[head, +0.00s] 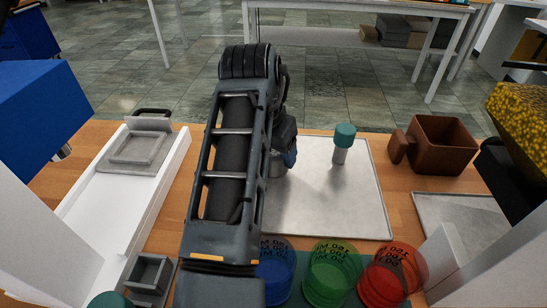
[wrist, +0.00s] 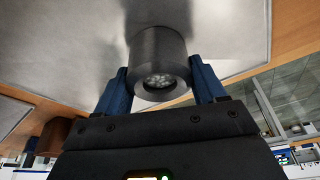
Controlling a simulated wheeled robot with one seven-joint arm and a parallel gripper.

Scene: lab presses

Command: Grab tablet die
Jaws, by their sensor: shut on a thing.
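The tablet die (wrist: 160,50) is a dark grey metal cylinder with a round recess in its visible end; small pale round pieces show inside the recess. My gripper (wrist: 162,84) has its two blue fingers on either side of the die and is shut on it. The die is over the grey metal tray (wrist: 60,35); I cannot tell whether it touches the tray. In the head view my gripper (head: 289,158) is at the tray's left part, and my arm hides most of the die (head: 276,168).
A teal-capped cylinder (head: 343,143) stands on the tray, right of my gripper. A brown mug-like container (head: 440,145) is further right. Blue (head: 275,275), green (head: 331,272) and red (head: 393,273) clear beakers stand in front. A white press frame (head: 125,205) is at left.

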